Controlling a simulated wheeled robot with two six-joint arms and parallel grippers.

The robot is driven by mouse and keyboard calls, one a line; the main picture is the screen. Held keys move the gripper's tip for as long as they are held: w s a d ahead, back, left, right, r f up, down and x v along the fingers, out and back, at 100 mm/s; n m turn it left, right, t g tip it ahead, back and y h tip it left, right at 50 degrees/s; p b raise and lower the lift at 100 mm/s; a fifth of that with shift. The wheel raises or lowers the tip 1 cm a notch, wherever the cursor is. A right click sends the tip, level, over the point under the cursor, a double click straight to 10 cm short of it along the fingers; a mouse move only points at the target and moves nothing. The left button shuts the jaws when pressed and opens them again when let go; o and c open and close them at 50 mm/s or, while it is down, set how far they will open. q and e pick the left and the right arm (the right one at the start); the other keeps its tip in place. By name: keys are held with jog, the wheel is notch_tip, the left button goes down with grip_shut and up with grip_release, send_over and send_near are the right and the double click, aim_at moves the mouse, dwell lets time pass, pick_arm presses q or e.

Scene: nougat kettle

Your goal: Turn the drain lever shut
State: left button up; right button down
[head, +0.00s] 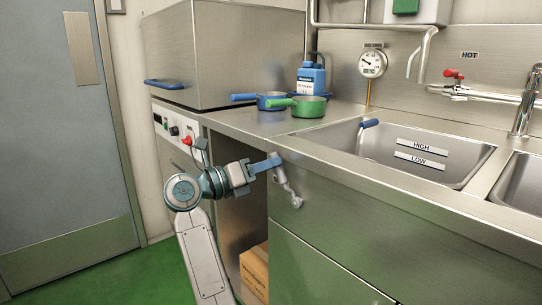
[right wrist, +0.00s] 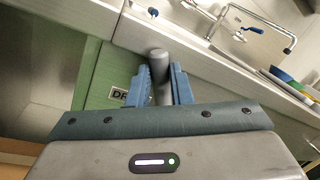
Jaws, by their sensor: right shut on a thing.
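The drain lever (head: 290,190) is a short grey metal handle on the front panel below the counter edge. It slants down to the right from my right gripper (head: 277,163). In the right wrist view, the lever's rounded grey grip (right wrist: 160,68) stands between the two blue fingers of my right gripper (right wrist: 162,88), which are shut on it. Part of a label reading "DR" (right wrist: 118,94) shows beside the left finger. My left gripper is not in view.
The sink basin (head: 372,148) with HIGH and LOW labels lies behind the counter edge. A blue pan (head: 271,101), a green pan (head: 309,106) and a blue bottle (head: 312,77) stand on the counter. A cardboard box (head: 255,270) sits below. The green floor (head: 75,275) is clear at left.

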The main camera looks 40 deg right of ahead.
jog(key=shift+w+f+n, duration=0.1)
jog(key=shift+w+n, duration=0.15)
jog(key=shift+n, duration=0.05)
jog(key=c, duration=1.6)
grip_release()
jog(key=shift+a+f, duration=0.1)
jog(key=shift+a, duration=0.05)
